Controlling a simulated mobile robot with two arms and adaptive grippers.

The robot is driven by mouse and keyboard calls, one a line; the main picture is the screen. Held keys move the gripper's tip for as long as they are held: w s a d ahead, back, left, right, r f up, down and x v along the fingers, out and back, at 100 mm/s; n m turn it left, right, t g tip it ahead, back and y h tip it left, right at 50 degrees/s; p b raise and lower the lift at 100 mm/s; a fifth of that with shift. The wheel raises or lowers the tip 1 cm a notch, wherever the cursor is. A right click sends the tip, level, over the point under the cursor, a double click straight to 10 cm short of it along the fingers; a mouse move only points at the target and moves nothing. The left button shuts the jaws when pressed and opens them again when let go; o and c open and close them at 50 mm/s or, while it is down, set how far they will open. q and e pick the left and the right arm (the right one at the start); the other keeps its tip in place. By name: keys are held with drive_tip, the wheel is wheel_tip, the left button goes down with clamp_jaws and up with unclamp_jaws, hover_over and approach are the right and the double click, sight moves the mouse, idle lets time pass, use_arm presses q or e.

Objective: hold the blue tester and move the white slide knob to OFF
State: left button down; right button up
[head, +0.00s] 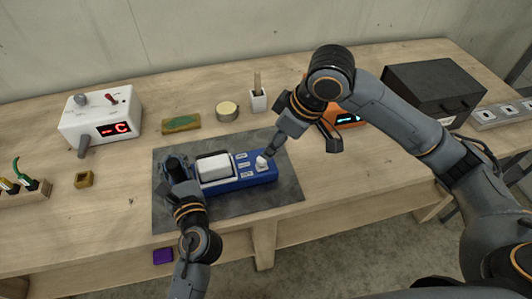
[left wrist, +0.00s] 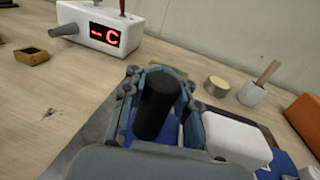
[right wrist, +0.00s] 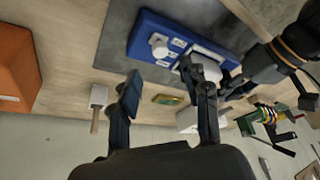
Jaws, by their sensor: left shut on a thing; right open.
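The blue tester (head: 245,181) lies on a dark grey mat, with a white panel (head: 214,167) and several small labels on top. The white slide knob (head: 262,162) stands near its right end; I cannot read which label it is set to. My left gripper (head: 176,168) is shut on the tester's left end, around a black upright grip (left wrist: 157,103) in the left wrist view. My right gripper (head: 271,149) is open close above the knob. In the right wrist view the knob (right wrist: 158,46) shows beyond the open fingers (right wrist: 168,92); contact cannot be told.
The mat (head: 285,188) has bare room around the tester. Behind are a white box with a red display (head: 90,125), a green-yellow block (head: 181,125), a round tin (head: 227,111) and a white cup (head: 258,101). An orange device (head: 348,124) and dark box (head: 435,85) stand right.

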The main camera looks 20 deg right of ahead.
sight(263, 160)
drive_tip(key=x, duration=0.7)
drive_tip(key=shift+f, duration=0.1)
clamp_jaws()
